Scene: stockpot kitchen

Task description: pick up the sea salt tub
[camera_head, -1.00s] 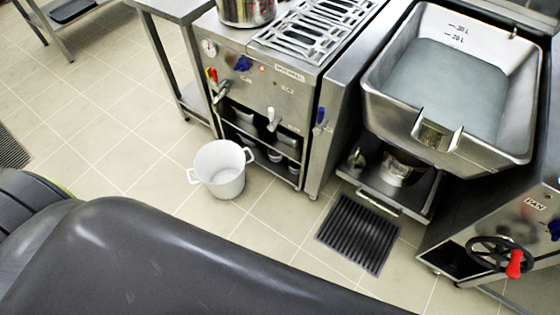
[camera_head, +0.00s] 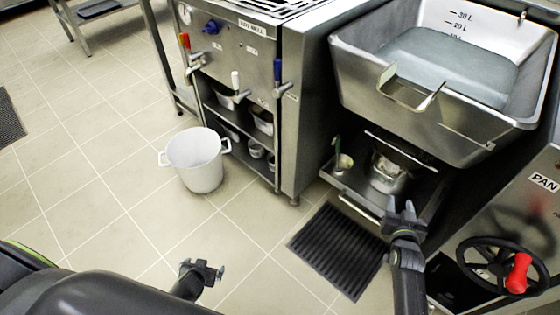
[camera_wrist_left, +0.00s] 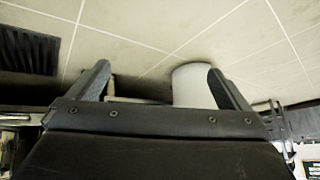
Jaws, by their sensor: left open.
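I cannot make out a tub marked as sea salt in either view. A white two-handled pot (camera_head: 196,160) stands upright on the tiled floor, left of centre in the head view. A white rounded thing (camera_wrist_left: 190,86), probably that pot, shows behind the fingers in the left wrist view. My left gripper (camera_head: 203,269) is open and empty, low above the floor in front of the pot and apart from it. Its two fingers also show in the left wrist view (camera_wrist_left: 160,85). My right gripper (camera_head: 401,207) appears open and empty, in front of the shelf under the pan.
A steel boiling unit (camera_head: 235,60) with lever taps stands behind the white pot. A large tilting pan (camera_head: 400,90) is at the right, with a shelf holding a metal pot (camera_head: 388,178) below. A dark floor grate (camera_head: 338,250) and a black handwheel (camera_head: 490,262) are near.

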